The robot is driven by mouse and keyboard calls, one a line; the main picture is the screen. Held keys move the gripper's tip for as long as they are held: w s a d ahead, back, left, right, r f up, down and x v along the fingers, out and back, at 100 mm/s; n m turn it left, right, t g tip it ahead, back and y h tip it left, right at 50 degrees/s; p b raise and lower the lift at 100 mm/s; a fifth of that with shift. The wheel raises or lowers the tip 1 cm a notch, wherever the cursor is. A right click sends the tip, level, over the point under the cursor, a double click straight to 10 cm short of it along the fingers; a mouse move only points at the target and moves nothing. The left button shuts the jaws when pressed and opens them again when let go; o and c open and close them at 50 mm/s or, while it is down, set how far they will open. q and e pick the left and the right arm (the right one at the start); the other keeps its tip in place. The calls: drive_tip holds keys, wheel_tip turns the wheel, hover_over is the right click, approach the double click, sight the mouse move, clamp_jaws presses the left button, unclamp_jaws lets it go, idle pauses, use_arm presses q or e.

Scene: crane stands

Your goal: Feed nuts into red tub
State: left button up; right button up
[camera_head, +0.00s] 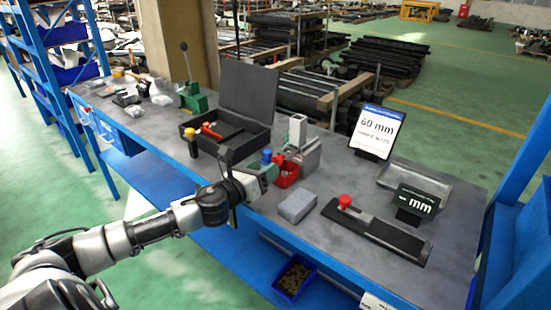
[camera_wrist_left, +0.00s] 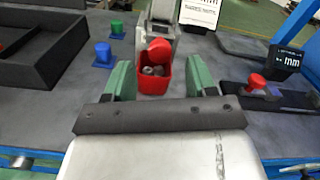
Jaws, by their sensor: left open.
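The red tub (camera_head: 287,177) stands on the bench at the foot of a grey device. In the left wrist view the tub (camera_wrist_left: 154,84) shows open at the top, with a few grey nuts (camera_wrist_left: 153,71) inside. A round red piece (camera_wrist_left: 160,48) shows at its back rim; whether they touch is unclear. My left gripper (camera_head: 263,177) is over the bench's front edge, just left of the tub. Its green fingers (camera_wrist_left: 161,80) are apart with nothing held, and the tub appears ahead between them. My right gripper is not in view.
A blue bin (camera_head: 294,279) with brownish small parts sits below the bench. A grey block (camera_head: 297,206) and a black fixture with a red knob (camera_head: 345,201) lie to the right. Blue (camera_wrist_left: 103,53) and green (camera_wrist_left: 117,29) pegs and an open black case (camera_head: 246,92) are to the left.

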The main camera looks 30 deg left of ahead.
sight(276, 160)
use_arm(q)
drive_tip(key=shift+w+d+p, duration=0.15)
drive_tip(key=shift+w+p, duration=0.1)
drive_tip(key=shift+w, duration=1.1)
drive_tip(key=shift+w+d+p, duration=0.1)
drive_tip(key=shift+w+p, duration=0.15)
drive_tip(key=shift+w, duration=1.05)
